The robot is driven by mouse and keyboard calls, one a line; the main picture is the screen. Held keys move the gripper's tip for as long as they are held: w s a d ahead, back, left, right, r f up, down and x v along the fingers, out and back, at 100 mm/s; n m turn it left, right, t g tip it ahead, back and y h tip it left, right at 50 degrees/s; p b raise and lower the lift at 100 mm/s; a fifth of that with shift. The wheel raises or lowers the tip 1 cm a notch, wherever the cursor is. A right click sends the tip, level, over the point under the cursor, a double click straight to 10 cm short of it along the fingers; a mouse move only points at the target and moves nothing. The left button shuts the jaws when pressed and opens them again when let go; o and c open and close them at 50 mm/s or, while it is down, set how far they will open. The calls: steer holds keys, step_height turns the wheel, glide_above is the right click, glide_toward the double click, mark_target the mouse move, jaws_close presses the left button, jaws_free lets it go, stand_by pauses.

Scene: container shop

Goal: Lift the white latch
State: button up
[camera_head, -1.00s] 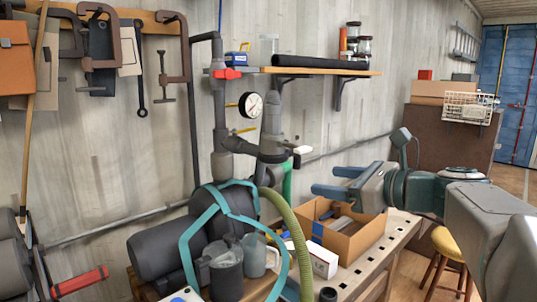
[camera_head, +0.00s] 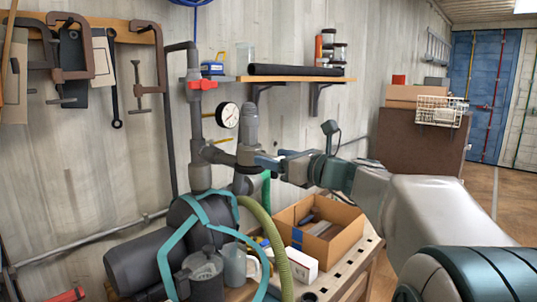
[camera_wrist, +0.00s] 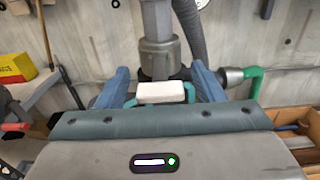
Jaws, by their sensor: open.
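The white latch (camera_wrist: 160,92) is a small pale block in the wrist view, in front of a grey vertical pipe fitting (camera_wrist: 160,55). A teal piece shows on both sides of it. My gripper (camera_wrist: 161,78) is open, with one blue finger to the left of the latch and one to the right. I see gaps between the fingers and the latch. In the head view my gripper (camera_head: 264,160) is at the grey pipe fitting, and the latch is mostly hidden there by the fingers.
A pressure gauge (camera_head: 228,115) and a red valve handle (camera_head: 203,85) are on the pipework to the left. A shelf (camera_head: 300,78) is above. Below are a green hose (camera_head: 268,235), an open cardboard box (camera_head: 345,235) and a grey jug (camera_head: 203,272) on the bench.

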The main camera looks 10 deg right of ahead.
steer(key=shift+w+a, duration=0.35)
steer(key=shift+w, duration=0.15)
steer(key=c, duration=1)
steer(key=r+p, duration=0.1)
steer(key=p, duration=0.2)
steer(key=shift+g, duration=0.3)
steer(key=shift+g+h+p, duration=0.4)
steer(key=shift+h+p, duration=0.1)
steer(key=shift+p, duration=1.3)
steer(key=shift+f, duration=0.1)
steer(key=o, duration=1)
